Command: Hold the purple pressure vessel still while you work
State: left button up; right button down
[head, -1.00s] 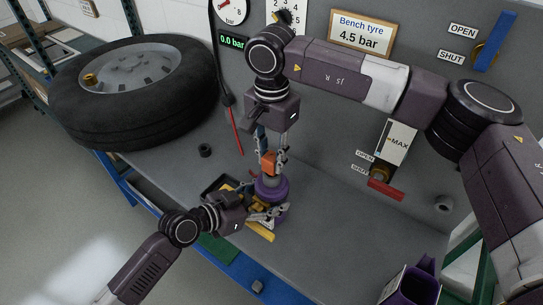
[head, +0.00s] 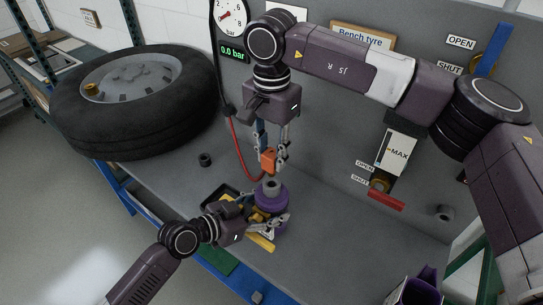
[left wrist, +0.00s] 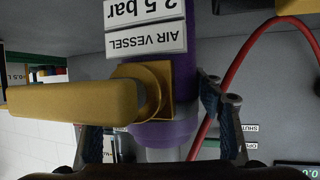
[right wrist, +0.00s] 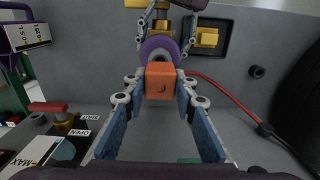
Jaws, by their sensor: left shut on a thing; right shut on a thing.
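The purple pressure vessel (head: 270,200) stands upright on the bench, with a grey neck on top. My left gripper (head: 276,224) is shut on its lower part from the front. My right gripper (head: 270,152) is shut on an orange block (head: 268,161) with a brass tip, just above the neck. The right wrist view shows the block (right wrist: 160,81) between the fingertips. Its exact gap to the neck is unclear.
A red hose (head: 239,155) curves from the back panel towards the orange block. A black tray (head: 213,194) lies beside the vessel, and a tyre (head: 130,100) at the left. A red-handled valve (head: 386,200) and a purple container (head: 418,288) are at the right.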

pick_arm(q)
jog(key=o, duration=1.6)
jog(key=v, duration=1)
jog(key=shift+s+a, duration=0.25)
jog(key=shift+s, duration=0.05)
jog(key=shift+s+a+r, duration=0.3)
jog(key=shift+s+a, duration=0.05)
jog(key=shift+s, duration=0.05)
